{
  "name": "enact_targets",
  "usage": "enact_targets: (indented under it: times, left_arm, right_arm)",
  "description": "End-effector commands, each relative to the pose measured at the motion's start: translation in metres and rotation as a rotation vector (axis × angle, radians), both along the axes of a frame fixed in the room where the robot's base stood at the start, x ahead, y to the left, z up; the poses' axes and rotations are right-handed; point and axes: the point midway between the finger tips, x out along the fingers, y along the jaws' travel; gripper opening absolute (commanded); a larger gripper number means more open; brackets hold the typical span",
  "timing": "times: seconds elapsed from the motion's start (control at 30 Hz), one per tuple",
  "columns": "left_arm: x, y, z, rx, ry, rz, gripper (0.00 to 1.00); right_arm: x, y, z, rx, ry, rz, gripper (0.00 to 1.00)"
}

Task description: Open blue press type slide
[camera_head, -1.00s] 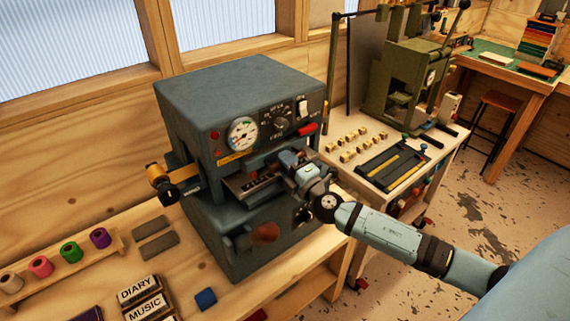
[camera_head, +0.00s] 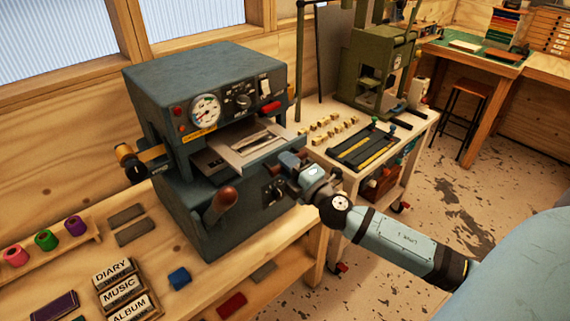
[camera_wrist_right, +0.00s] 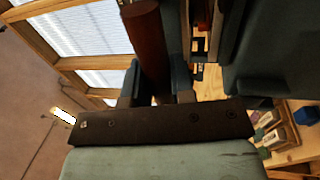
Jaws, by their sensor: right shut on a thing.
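The blue press (camera_head: 190,72) stands on the wooden bench, with a gauge and switches on its front. Its flat grey slide (camera_head: 232,158) sticks well out of the front opening toward the right. My right gripper (camera_head: 291,160) is at the slide's outer end. In the right wrist view, its fingers (camera_wrist_right: 156,86) are shut on a brown round slide handle (camera_wrist_right: 147,40). The gripper mostly hides this handle in the head view. My left gripper is not in view.
A brown-knobbed lever (camera_head: 222,201) juts from the press front below the slide. Type blocks (camera_head: 121,286), a blue block (camera_head: 179,278) and coloured foil rolls (camera_head: 46,240) lie on the bench. A green press (camera_head: 378,65) stands on a cart at right.

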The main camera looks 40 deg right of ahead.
Motion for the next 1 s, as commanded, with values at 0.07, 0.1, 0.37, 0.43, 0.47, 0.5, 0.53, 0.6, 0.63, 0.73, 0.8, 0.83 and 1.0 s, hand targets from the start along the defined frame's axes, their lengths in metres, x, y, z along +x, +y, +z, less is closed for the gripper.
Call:
enact_targets:
  times: [0.07,0.1,0.37,0.43,0.47,0.5,0.53,0.6,0.63,0.73,0.8,0.83,1.0]
  left_arm:
    - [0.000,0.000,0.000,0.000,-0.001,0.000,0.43]
    - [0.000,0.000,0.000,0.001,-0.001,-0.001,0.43]
    - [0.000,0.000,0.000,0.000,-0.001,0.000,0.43]
    - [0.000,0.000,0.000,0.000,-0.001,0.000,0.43]
    - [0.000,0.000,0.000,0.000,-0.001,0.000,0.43]
    - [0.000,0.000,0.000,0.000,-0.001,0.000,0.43]
    - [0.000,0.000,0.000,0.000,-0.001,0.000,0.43]
    - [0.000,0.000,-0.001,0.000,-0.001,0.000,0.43]
    - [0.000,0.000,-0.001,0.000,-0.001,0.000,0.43]
    - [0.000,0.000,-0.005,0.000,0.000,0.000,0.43]
    - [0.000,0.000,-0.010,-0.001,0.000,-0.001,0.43]
    - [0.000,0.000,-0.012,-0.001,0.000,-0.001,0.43]
    - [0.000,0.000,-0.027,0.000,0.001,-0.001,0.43]
  right_arm:
    - [0.000,0.000,0.000,0.000,0.000,0.000,0.00]
    - [0.000,0.000,0.000,0.000,0.000,0.000,0.00]
    - [0.000,0.000,0.000,0.000,0.000,0.000,0.48]
    - [0.000,0.000,0.000,0.000,0.000,0.000,0.48]
    - [0.000,0.000,0.000,0.000,0.000,0.000,0.48]
    - [0.000,0.000,0.000,0.000,0.000,0.000,0.48]
    - [0.000,0.000,0.000,0.000,0.000,0.000,0.48]
    - [-0.001,0.000,-0.001,0.000,0.000,0.000,0.48]
    - [-0.002,0.000,-0.001,0.000,0.001,0.000,0.48]
    - [-0.010,-0.001,-0.005,0.001,0.002,0.000,0.48]
    - [-0.019,-0.001,-0.008,0.002,0.002,0.000,0.48]
    - [-0.025,-0.002,-0.010,0.002,0.003,0.001,0.48]
    - [-0.058,-0.004,-0.017,0.002,0.003,-0.001,0.48]
